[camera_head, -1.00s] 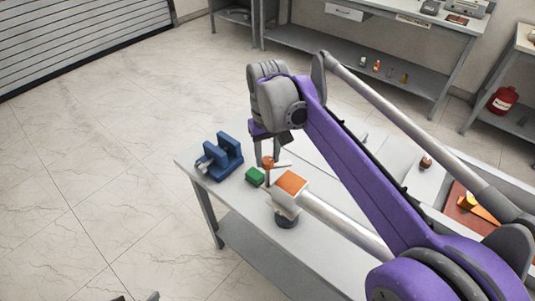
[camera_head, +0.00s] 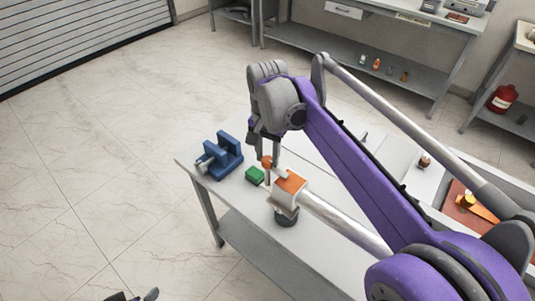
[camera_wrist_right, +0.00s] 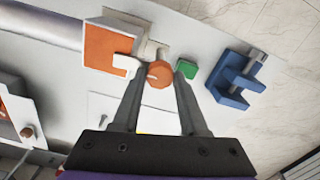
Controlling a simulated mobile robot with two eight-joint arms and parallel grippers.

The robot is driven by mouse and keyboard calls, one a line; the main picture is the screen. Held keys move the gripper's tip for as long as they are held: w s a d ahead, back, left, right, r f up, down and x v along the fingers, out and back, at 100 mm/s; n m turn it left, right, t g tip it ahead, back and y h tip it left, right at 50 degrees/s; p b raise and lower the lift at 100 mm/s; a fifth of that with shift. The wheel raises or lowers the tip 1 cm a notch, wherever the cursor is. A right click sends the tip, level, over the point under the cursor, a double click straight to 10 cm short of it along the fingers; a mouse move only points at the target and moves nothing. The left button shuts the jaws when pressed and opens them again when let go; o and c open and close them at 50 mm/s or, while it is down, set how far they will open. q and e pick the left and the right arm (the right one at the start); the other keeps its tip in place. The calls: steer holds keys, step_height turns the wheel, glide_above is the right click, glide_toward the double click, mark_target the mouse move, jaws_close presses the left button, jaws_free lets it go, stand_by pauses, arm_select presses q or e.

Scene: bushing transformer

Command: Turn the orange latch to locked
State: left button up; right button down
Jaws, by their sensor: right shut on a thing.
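The orange latch shows as a round orange knob (camera_wrist_right: 160,73) on a short post, with a pale arm (camera_wrist_right: 126,63) reaching over an orange square block (camera_wrist_right: 106,44). In the head view the knob (camera_head: 267,161) stands at the near end of the table, beside the orange-topped block (camera_head: 291,182). My right gripper (camera_head: 271,160) points down at the knob. In the right wrist view its two fingers (camera_wrist_right: 160,80) are shut on the knob, one on each side. A dark piece (camera_head: 135,296) at the bottom edge may be my left gripper; its jaws cannot be made out.
A green block (camera_head: 255,175) and a blue vise-like fixture (camera_head: 219,156) stand close by on the grey table (camera_head: 245,205). A silver cylinder (camera_head: 345,227) runs from the orange-topped block. My purple right arm covers much of the table.

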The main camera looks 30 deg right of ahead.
mark_target(268, 160)
steer(key=shift+m, duration=0.5)
steer(key=shift+c, duration=2.2)
jaws_free()
step_height(268, 160, up, 11)
steer(key=shift+p, duration=0.4)
steer(key=shift+s+f, duration=0.1)
steer(key=shift+f, duration=0.05)
